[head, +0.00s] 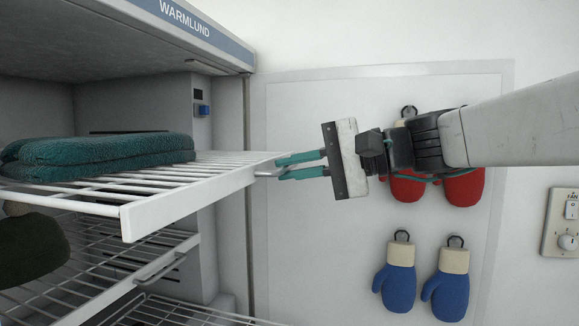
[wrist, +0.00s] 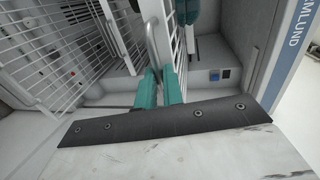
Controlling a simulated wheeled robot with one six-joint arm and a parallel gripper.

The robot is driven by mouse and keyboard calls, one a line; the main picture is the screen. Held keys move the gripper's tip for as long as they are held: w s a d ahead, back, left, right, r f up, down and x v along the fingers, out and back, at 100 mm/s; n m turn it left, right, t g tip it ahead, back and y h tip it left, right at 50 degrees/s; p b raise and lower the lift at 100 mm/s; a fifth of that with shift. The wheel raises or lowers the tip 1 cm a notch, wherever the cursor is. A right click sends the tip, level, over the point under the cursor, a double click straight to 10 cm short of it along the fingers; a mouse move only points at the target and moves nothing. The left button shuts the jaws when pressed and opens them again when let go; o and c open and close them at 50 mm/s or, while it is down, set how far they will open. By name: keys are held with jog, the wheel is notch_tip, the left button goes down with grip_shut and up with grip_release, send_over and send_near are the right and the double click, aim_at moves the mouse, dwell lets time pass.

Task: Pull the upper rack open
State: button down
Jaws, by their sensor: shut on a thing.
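The upper rack (head: 186,206) is a white wire shelf with a flat front rail, standing out past the cabinet's front. A folded teal towel (head: 100,156) lies on it. My gripper (head: 272,168) comes from the right, its teal fingers shut on the rack's metal handle (head: 268,172). In the wrist view the handle (wrist: 152,45) runs down between my two teal fingers (wrist: 160,86), and the fingertips partly hide it. The upper rack's wires (wrist: 181,45) show beside it.
A lower rack (head: 160,262) with its own handle sits below, with a dark rounded item (head: 30,245) at left. Red mitts (head: 463,188) hang behind my gripper and blue mitts (head: 398,283) below. A fan switch (head: 563,222) is on the right wall.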

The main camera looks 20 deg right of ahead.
jog(key=shift+s+a, duration=0.1)
jog(key=c, duration=1.5)
grip_release()
jog(key=shift+c, duration=0.2)
jog(key=shift+s+d+r, duration=0.1)
jog(key=shift+s+d, duration=0.05)
jog(key=shift+d, duration=0.15)
jog(key=v, duration=0.7)
